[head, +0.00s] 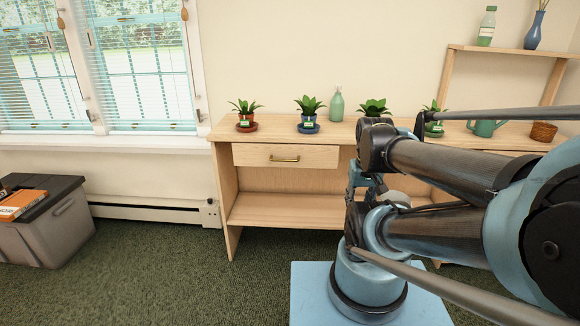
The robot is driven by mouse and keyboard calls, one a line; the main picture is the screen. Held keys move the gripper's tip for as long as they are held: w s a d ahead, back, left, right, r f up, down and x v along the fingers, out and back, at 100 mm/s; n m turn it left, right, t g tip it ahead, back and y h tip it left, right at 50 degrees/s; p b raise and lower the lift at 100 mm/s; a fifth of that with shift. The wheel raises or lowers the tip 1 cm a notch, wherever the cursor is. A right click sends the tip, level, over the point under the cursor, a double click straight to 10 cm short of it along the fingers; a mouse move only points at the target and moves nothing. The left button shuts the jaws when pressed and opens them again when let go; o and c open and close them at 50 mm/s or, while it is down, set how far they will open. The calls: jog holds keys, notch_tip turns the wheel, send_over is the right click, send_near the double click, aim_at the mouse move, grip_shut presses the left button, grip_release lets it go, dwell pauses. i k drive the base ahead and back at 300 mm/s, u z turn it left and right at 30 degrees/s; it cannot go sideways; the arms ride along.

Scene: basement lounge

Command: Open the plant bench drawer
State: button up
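The plant bench (226,190) is a light wooden bench against the back wall. Its drawer (250,154) is under the top at the left and looks shut, its front about level with the bench. A brass bar handle (284,160) is on the middle of the drawer front. My arm reaches in from the right and covers the bench's right half. What looks like my gripper (362,182) hangs at the arm's far end, right of the drawer and apart from the handle. It is small and partly hidden by arm links, so its fingers cannot be made out.
Potted plants on saucers (309,114), a green spray bottle (337,105) and a teal watering can (486,127) stand on the bench top. An open shelf (280,208) lies below the drawer. A grey storage bin (55,226) is at left. Green carpet before the drawer is clear.

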aim_at(288, 155)
jog(key=k, duration=0.7)
jog(key=u, duration=0.4)
jog(key=i, duration=1.6)
